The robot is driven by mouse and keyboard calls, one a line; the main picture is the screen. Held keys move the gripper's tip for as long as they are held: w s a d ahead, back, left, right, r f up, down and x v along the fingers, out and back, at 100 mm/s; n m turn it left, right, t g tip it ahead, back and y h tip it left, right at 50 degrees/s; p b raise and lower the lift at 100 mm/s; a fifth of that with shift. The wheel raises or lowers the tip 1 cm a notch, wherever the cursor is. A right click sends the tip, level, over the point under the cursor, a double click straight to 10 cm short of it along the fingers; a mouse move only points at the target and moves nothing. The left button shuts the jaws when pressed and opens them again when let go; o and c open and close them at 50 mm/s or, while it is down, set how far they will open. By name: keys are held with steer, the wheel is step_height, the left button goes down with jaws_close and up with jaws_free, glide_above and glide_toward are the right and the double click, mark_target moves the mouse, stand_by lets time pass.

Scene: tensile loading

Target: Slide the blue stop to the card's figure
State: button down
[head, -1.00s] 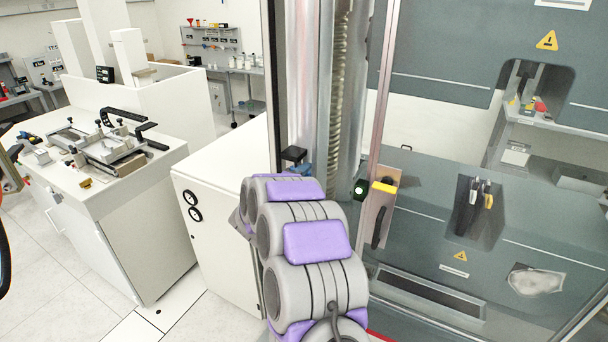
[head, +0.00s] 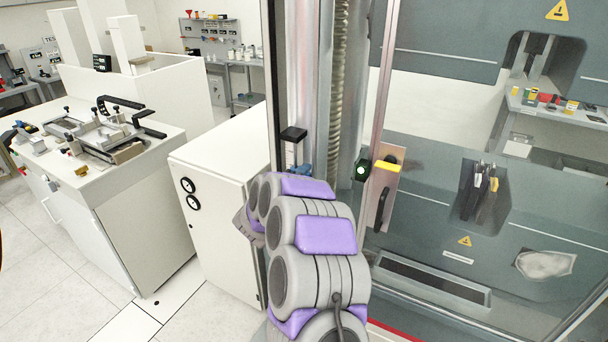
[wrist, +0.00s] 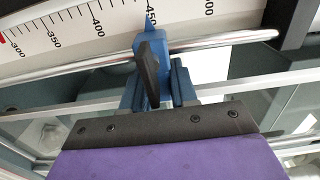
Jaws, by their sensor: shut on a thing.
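In the wrist view, the blue stop (wrist: 149,40) sits on a metal rail below a white scale (wrist: 75,30). Its pointed tip is at about the 450 mark. My gripper (wrist: 157,90) is shut on the stop, with a dark upright piece in front of it. In the head view, a small blue part (head: 304,170) shows beside the column, just past my arm. My gripper's fingers are hidden there by my arm. I cannot make out a card with a figure in either view.
A tall grey machine with clear panels (head: 440,160) stands close on the right. A white cabinet (head: 225,215) is left of my arm. A white bench (head: 115,200) with a metal fixture (head: 105,135) stands further left. The floor between them is clear.

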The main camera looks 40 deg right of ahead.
steer(key=c, duration=1)
jaws_free()
steer(key=shift+o, duration=0.2)
steer(key=p+v, duration=0.1)
steer(key=v, duration=1.6)
steer(key=shift+a, duration=0.25)
steer(key=shift+c, duration=0.2)
